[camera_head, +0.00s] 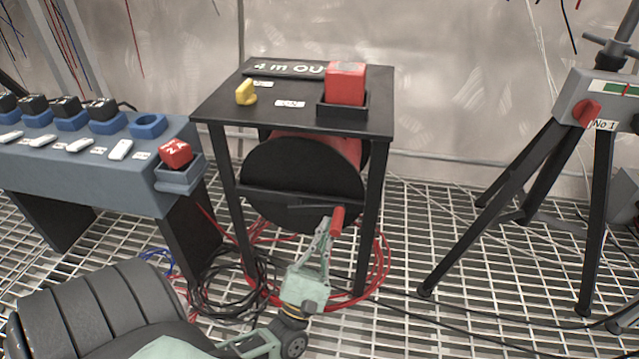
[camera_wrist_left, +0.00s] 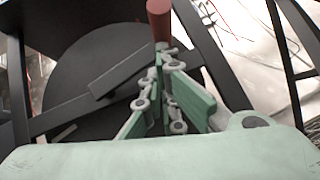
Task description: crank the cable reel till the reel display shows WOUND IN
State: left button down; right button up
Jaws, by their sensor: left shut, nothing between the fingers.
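The cable reel is a black drum (camera_head: 295,175) with red cable on it, under a black table-like stand (camera_head: 215,108). Its display (camera_head: 285,69) reads "4 m OU", the rest hidden behind a red block. A dark crank arm crosses the drum's face and ends in a red handle (camera_head: 338,219) at the lower right. The handle also shows in the left wrist view (camera_wrist_left: 160,20). My left gripper (camera_head: 327,226) is shut and empty, its fingertips close beside the handle; touching or not, I cannot tell. My right gripper is not in view.
A yellow knob (camera_head: 245,93) and the red block (camera_head: 346,83) in a black holder are on the stand's top. A blue-grey console (camera_head: 95,165) with several switches stands left. A black tripod (camera_head: 520,205) stands right. Loose cables lie on the grating below.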

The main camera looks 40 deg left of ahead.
aim_at(330, 209)
pick_arm(q)
jog(key=r+n+y, duration=0.1)
jog(key=n, duration=0.1)
jog(key=r+n+g+y, duration=0.1)
jog(key=n+y, duration=0.1)
jog(key=r+n+y, duration=0.1)
jog(key=n+y, duration=0.1)
jog(key=shift+w+d+r+g, duration=0.1)
jog(key=shift+d+r+g, duration=0.2)
jog(key=shift+r, duration=0.1)
jog(key=r+n+g+y, duration=0.1)
jog(key=n+y, duration=0.1)
jog(key=s+a+r+n+g+y+p, duration=0.1)
jog(key=r+n+g+y, duration=0.1)
jog(key=n, duration=0.1)
jog(key=a+r+n+g+y, duration=0.1)
jog(key=n+y, duration=0.1)
jog(key=shift+s+a+r+n, duration=0.15)
jog(key=shift+r+n, duration=0.15)
jog(key=shift+r, duration=0.1)
jog(key=shift+r, duration=0.1)
dwell(0.8)
